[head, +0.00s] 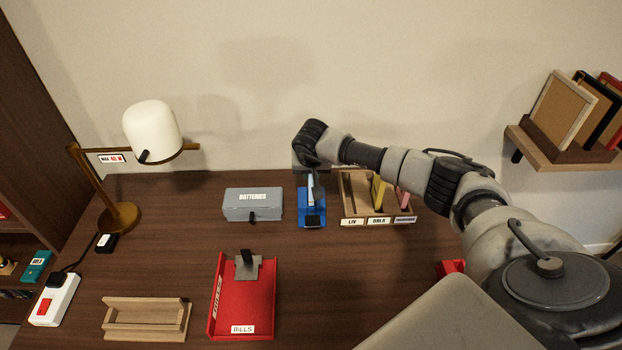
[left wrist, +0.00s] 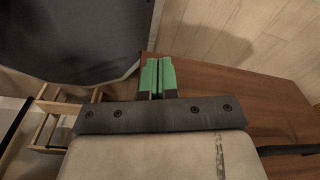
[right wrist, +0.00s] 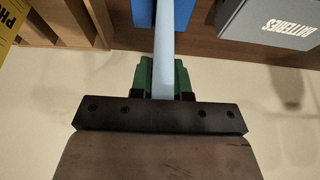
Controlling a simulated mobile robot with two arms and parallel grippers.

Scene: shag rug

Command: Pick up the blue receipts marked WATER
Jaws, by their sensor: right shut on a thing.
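My right gripper (right wrist: 163,78) is shut on light blue receipts (right wrist: 164,40), seen edge-on as a pale strip between the green fingers in the right wrist view. In the head view the receipts (head: 310,188) stand upright at the blue holder (head: 312,221) at the back of the desk, below my right wrist. I cannot tell whether they touch the holder. The blue holder also shows in the right wrist view (right wrist: 181,14). The WATER marking is not readable. My left gripper (left wrist: 159,75) is shut and empty, near a desk edge in the left wrist view.
A grey BATTERIES box (head: 253,205) stands left of the holder, and a wooden sorter (head: 352,208) with labelled slots stands right. A red BILLS tray (head: 241,312), wooden holder (head: 146,319) and lamp (head: 121,216) are further left. The wall is close behind.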

